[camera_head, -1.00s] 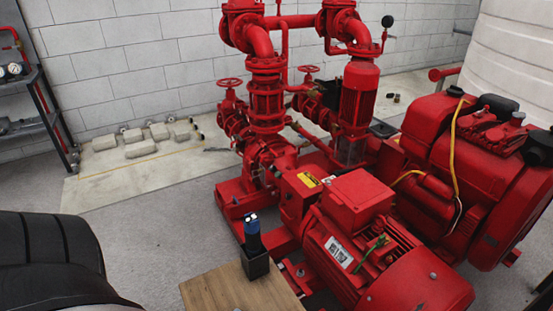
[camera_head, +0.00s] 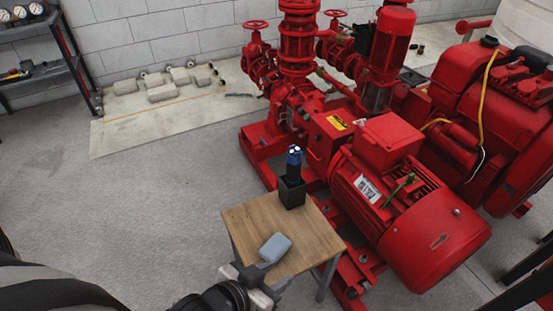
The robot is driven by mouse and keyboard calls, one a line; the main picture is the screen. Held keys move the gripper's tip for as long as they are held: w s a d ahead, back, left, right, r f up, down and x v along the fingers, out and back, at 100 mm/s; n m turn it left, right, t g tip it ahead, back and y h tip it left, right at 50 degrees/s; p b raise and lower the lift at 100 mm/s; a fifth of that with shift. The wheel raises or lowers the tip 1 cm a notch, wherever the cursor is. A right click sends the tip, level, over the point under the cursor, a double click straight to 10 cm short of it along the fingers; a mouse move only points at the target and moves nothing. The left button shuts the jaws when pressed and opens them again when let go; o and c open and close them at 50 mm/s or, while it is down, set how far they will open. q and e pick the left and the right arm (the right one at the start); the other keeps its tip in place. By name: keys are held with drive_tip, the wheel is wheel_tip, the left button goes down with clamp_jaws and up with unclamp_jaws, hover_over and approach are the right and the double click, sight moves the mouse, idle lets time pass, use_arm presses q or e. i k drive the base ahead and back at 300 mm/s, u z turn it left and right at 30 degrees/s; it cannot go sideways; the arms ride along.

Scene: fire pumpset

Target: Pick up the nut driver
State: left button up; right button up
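A tool with a blue top and dark body (camera_head: 294,158) stands upright in a black square holder (camera_head: 292,193) on a small wooden table (camera_head: 247,222). It looks like the nut driver, but its lower end is hidden in the holder. My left gripper (camera_head: 262,283) is at the near edge of the table, at the bottom of the head view, well short of the tool and not touching it. Its fingers are small and seen from behind, so their opening is unclear. My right gripper is not in view.
A grey-blue rounded object (camera_head: 275,247) lies on the table near my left gripper. The red pumpset (camera_head: 385,200) stands close behind and right of the table. A dark shelf (camera_head: 40,50) with gauges is at the far left. The grey floor (camera_head: 150,200) left of the table is clear.

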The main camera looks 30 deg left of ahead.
sight(294, 164)
drive_tip(key=i, duration=0.25)
drive_tip(key=u, duration=2.85)
drive_tip(key=k, duration=0.55)
drive_tip(key=z, duration=1.1)
drive_tip(key=i, duration=0.45)
drive_tip(key=u, duration=0.15)
